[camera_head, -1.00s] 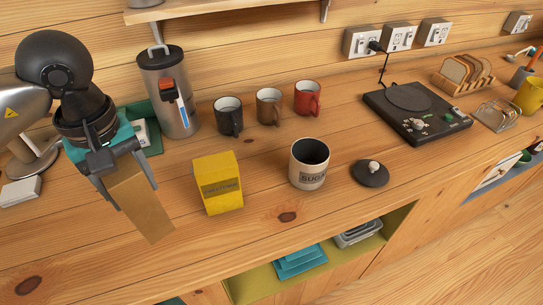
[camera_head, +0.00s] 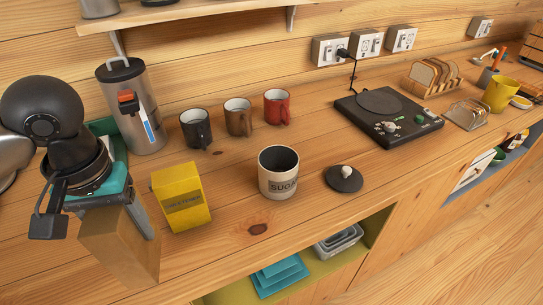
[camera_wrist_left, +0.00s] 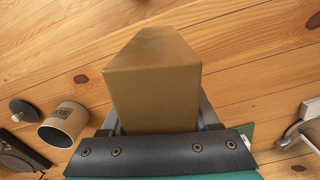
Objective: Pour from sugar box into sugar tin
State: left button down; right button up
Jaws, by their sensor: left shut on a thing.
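The sugar tin (camera_head: 268,178) is a cream, dark-rimmed can marked SUGAR, open and upright on the counter; in the left wrist view it shows at the left (camera_wrist_left: 72,116). Its dark lid with a pale knob (camera_head: 344,180) lies to its right. My left gripper (camera_head: 104,214) is shut on a plain brown box (camera_head: 118,252), which I take as the sugar box; it fills the middle of the wrist view (camera_wrist_left: 152,90). The box is tilted, left of the tin and clear of it. Its opening and contents are not visible. My right gripper is not in view.
A yellow labelled box (camera_head: 182,196) stands between the brown box and the tin. Three mugs, black (camera_head: 195,130), brown (camera_head: 237,118) and red (camera_head: 277,108), stand behind. The counter front is mostly clear.

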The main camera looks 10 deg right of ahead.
aim_at(278, 165)
jog(key=l, duration=0.9)
jog(key=k+l, duration=0.15)
jog(key=l, duration=0.75)
